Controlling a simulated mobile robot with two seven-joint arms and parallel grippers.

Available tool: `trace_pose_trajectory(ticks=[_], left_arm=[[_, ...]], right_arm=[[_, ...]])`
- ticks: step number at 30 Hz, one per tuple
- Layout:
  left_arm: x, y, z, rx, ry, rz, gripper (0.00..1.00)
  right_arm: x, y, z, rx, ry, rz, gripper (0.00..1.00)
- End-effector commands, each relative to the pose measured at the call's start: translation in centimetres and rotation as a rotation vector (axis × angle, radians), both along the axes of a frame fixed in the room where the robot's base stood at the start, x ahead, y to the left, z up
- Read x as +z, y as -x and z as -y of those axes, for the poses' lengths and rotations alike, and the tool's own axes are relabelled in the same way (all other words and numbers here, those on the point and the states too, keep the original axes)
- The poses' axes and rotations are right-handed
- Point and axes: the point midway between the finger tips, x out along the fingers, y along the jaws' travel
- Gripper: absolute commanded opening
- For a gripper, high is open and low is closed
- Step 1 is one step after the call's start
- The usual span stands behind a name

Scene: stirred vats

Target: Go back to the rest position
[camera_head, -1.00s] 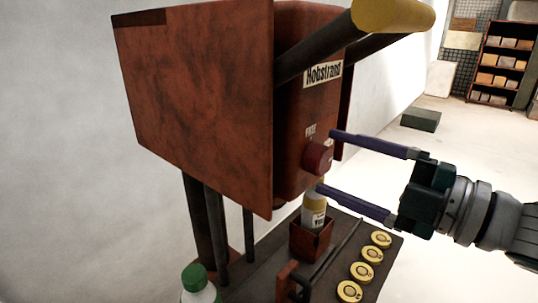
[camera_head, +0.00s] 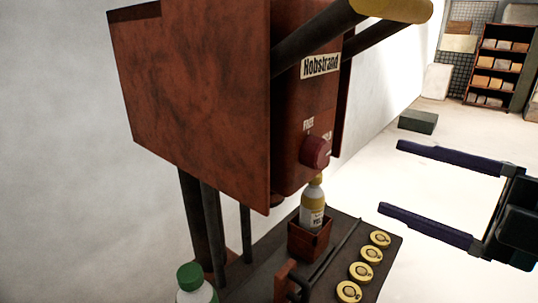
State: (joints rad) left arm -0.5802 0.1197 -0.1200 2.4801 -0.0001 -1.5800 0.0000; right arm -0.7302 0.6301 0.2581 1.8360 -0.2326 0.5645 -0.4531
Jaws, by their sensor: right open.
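My right gripper (camera_head: 390,177) is open and empty at the right of the head view. Its two dark purple fingers point left toward the machine, well apart from it. The rusty red machine (camera_head: 195,105) has a "Hobstrand" label and a red knob (camera_head: 316,151) on its front. A bottle with a yellow cap and a white and yellow body (camera_head: 312,207) stands upright in a small brown box (camera_head: 304,243) below the machine. My left gripper is not in view.
A dark table (camera_head: 254,265) holds several yellow discs (camera_head: 380,239) in a row. A green-capped bottle (camera_head: 195,285) is at the bottom left. A yellow-ended bar (camera_head: 395,9) sticks out above. A dark block (camera_head: 418,121) lies on the open floor, with shelves (camera_head: 497,60) behind.

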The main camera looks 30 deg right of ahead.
Motion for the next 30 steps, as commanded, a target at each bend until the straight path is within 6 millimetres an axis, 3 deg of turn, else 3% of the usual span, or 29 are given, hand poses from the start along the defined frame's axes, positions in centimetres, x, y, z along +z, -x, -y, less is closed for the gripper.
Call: trace_pose_trajectory(ticks=[10,17,24,30], left_arm=[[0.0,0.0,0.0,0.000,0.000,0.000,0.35],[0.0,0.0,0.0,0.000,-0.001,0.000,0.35],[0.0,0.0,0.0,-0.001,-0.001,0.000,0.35],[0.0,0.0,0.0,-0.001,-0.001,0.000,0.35]], right_arm=[[-1.0,-0.8,0.2,-0.096,-0.061,-0.072,0.81],[-5.9,-1.3,-0.1,-0.454,-0.331,-0.407,0.81],[-10.6,3.2,-4.2,-0.775,-0.615,-0.853,0.81],[-11.5,8.4,-8.8,-0.936,-0.742,-1.179,0.81]])
